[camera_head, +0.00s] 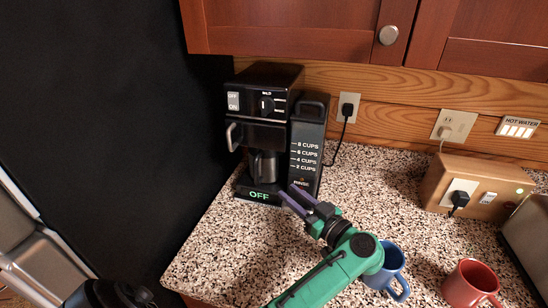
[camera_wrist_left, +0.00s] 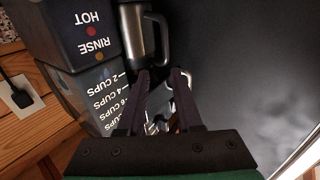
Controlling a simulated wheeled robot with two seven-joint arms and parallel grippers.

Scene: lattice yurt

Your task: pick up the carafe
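The carafe (camera_head: 264,166) is dark and metallic and stands upright inside the black coffee maker (camera_head: 270,85), on its base plate. In the left wrist view the carafe (camera_wrist_left: 134,32) appears upside down at the top, its dark handle on its right side. My left gripper (camera_head: 287,190) is just in front of the coffee maker's base, at the right, with its purple fingers pointing toward it. In the left wrist view the fingers (camera_wrist_left: 160,75) are apart with nothing held between them, and the carafe is beyond their tips. My right gripper is not seen.
The black water tank (camera_head: 310,130) with cup marks stands right of the carafe. A blue mug (camera_head: 388,268) and a red mug (camera_head: 470,284) stand on the speckled counter (camera_head: 225,245). A wooden outlet box (camera_head: 440,188) is at right. Cabinets hang above.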

